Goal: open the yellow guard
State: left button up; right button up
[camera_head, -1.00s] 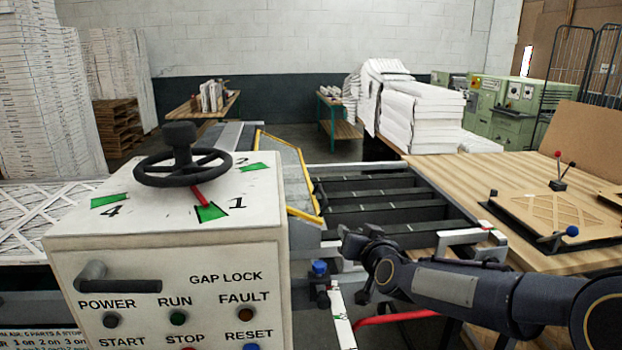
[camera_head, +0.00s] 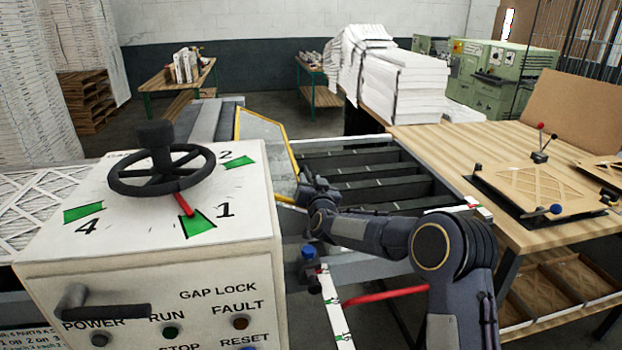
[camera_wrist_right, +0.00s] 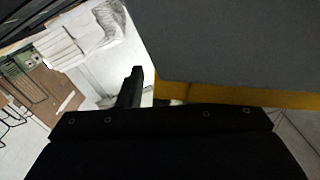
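The yellow guard (camera_head: 268,146) is a grey panel in a yellow frame, standing tilted behind the control box, beside the dark roller bed. My right gripper (camera_head: 303,184) is at the guard's near right lower corner. In the right wrist view, the guard's grey panel (camera_wrist_right: 240,45) and yellow edge (camera_wrist_right: 240,97) fill the upper right, close to the gripper. One dark finger (camera_wrist_right: 131,88) shows left of the yellow edge; the other is hidden. I cannot tell whether the fingers touch or grip the edge. My left gripper is not in view.
The control box (camera_head: 150,265) with a handwheel (camera_head: 160,170) stands at the near left. The roller bed (camera_head: 370,170) lies right of the guard. A wooden table (camera_head: 450,150) with a filter fixture is at the right. A red bar (camera_head: 385,295) crosses below my arm.

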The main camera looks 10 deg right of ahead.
jog(key=shift+c, duration=0.2)
grip_shut()
jog(key=shift+d+r, duration=0.1)
jog(key=shift+d, duration=0.05)
